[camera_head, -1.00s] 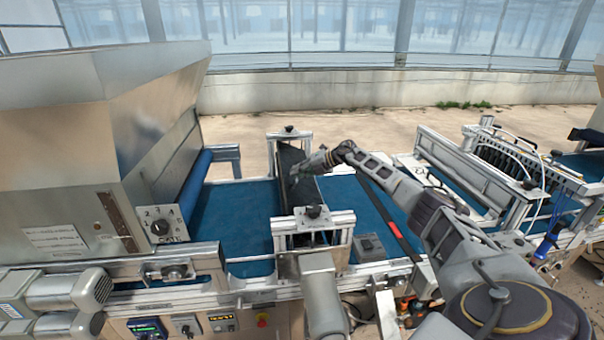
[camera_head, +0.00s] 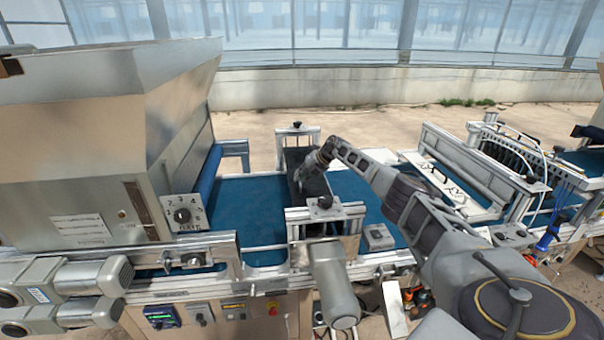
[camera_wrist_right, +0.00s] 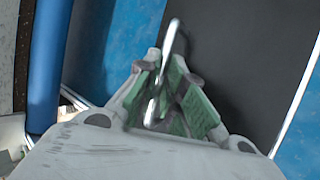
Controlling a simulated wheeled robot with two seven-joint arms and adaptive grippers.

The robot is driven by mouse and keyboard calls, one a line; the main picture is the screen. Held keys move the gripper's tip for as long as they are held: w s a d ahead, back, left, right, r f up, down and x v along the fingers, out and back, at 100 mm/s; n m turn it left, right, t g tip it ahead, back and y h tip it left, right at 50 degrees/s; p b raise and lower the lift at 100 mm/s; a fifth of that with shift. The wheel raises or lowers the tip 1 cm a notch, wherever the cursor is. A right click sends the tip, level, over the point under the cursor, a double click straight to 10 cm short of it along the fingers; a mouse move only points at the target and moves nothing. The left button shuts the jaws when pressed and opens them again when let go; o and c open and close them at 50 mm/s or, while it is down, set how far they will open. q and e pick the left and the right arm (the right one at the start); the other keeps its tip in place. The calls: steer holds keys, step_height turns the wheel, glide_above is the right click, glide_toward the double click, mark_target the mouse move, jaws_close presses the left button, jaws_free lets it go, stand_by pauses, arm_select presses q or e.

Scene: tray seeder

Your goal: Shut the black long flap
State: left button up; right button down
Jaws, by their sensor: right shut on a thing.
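The black long flap (camera_head: 318,184) is a dark panel set between two metal uprights across the blue belt. It also fills the upper middle of the right wrist view (camera_wrist_right: 245,60). My right gripper (camera_head: 299,181) reaches over the flap from the right. In the right wrist view its green-padded fingers (camera_wrist_right: 170,100) are shut around a bent metal handle (camera_wrist_right: 174,40) in front of the flap. The flap's exact tilt is hard to tell, and my gripper and a front bracket hide part of it.
A large metal hopper (camera_head: 75,140) stands at the left, with a dial plate (camera_head: 184,214). The blue belt (camera_head: 238,205) is bare left of the flap. A grey box (camera_head: 378,237) sits right of the flap frame. A white-framed unit (camera_head: 455,165) stands further right.

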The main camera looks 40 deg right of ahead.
steer(key=shift+w+a+r, duration=0.15)
steer(key=shift+w+a, duration=0.05)
steer(key=shift+a, duration=0.2)
steer(key=shift+w+a+r, duration=0.1)
steer(key=shift+w+a, duration=0.1)
steer(key=shift+a, duration=0.2)
steer(key=shift+f, duration=0.1)
steer(key=c, duration=1.8)
jaws_free()
steer(key=shift+o, duration=1.3)
steer(key=shift+w+a+f, duration=0.1)
steer(key=shift+a, duration=0.05)
steer(key=shift+w+a+f, duration=0.1)
steer(key=shift+a, duration=0.05)
steer(key=shift+s+d, duration=0.25)
steer(key=shift+d, duration=0.15)
steer(key=shift+s+d+r, duration=0.35)
steer(key=shift+s+r, duration=0.1)
steer(key=shift+a+v, duration=0.2)
steer(key=shift+v, duration=4.95)
